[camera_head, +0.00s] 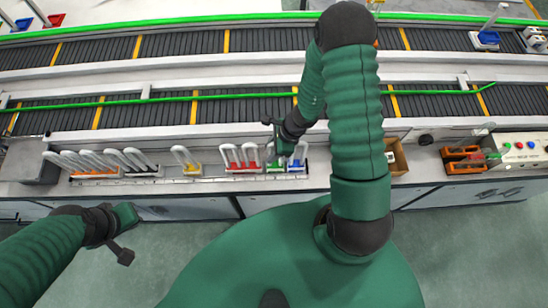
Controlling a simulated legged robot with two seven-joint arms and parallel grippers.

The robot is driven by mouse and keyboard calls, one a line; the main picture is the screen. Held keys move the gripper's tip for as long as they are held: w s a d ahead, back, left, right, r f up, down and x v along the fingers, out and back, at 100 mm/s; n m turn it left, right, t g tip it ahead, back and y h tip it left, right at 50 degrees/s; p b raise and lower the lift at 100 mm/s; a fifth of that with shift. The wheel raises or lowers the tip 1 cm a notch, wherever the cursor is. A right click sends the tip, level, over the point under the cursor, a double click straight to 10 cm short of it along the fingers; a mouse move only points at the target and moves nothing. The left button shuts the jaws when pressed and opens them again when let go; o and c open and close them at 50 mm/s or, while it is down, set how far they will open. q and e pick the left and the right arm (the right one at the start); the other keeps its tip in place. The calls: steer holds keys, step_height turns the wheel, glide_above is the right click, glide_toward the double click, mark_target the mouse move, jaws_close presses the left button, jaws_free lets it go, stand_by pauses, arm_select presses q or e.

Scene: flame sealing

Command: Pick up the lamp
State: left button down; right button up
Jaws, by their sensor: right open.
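Lamps with white looped tubes and coloured bases stand in a row on the bench's front ledge. My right gripper (279,139) is open, above and partly in front of the lamp with the green base (277,168). It hides much of that lamp's tube, and I cannot tell whether it touches it. The blue-based lamp (297,165) stands just right of it, the red-based lamps (242,158) just left. A yellow-based lamp (187,160) and orange-based lamps (90,163) are further left. My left gripper (123,236) is over the floor before the bench; its opening is unclear.
Two conveyor belts (180,113) run across behind the lamps, with green rails. A cardboard box (397,158), orange bins (463,160) and a control box (522,150) with buttons stand to the right. A grey box (30,160) is at the far left. The floor in front is clear.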

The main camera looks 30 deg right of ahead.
steer(key=shift+a+f, duration=0.1)
steer(key=shift+f, duration=0.15)
steer(key=shift+w+d+f, duration=0.1)
steer(key=shift+w+d, duration=0.05)
steer(key=shift+d, duration=0.15)
steer(key=shift+c, duration=0.3)
steer(key=shift+d, duration=0.3)
steer(key=c, duration=0.5)
jaws_close()
steer(key=shift+a, duration=0.4)
steer(key=shift+d, duration=0.3)
steer(key=shift+a, duration=0.15)
